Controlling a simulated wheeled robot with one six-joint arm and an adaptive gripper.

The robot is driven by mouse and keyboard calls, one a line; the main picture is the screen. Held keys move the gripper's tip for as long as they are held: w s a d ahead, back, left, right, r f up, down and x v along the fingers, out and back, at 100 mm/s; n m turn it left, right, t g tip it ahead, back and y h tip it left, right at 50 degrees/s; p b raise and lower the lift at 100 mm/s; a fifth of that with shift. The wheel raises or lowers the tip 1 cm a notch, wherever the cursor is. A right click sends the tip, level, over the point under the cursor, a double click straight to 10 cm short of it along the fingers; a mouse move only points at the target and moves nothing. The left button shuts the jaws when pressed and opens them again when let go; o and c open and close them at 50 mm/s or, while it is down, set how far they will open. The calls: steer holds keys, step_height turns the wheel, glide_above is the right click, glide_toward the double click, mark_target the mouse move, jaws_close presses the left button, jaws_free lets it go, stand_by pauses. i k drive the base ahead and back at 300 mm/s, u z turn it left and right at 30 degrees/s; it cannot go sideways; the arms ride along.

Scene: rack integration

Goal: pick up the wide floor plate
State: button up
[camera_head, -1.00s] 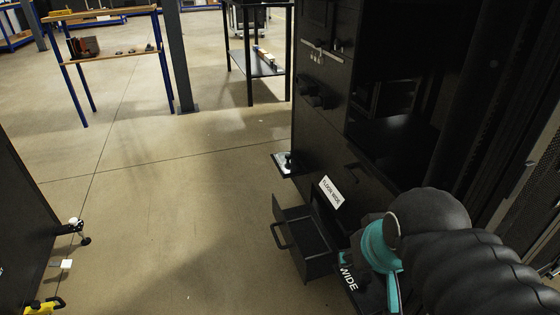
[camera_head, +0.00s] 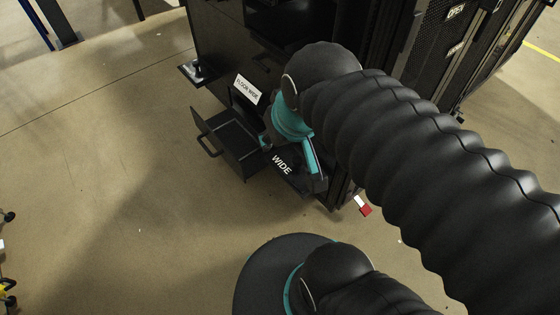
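A dark plate (camera_head: 283,165) with white lettering "WIDE" shows just below my gripper, by the open black drawer (camera_head: 225,140). I take it to be the wide floor plate; its edges blend into the dark drawer and cabinet. A white "FLOOR WIDE" label (camera_head: 247,89) is on the cabinet above the drawer. My gripper (camera_head: 292,160), with teal parts, is at the plate, partly covering it. The arm hides much of the gripper, so I cannot tell whether its fingers are shut on the plate or only close to it.
The black cabinet (camera_head: 218,45) rises behind the drawer, with a small ledge (camera_head: 198,70) sticking out at its left. A red-and-white tag (camera_head: 363,206) is by its lower right corner. The floor (camera_head: 110,190) at left is mostly clear.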

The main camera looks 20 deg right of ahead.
mark_target(289, 160)
steer(key=u, duration=2.8)
steer(key=k, duration=1.25)
steer(key=z, duration=0.6)
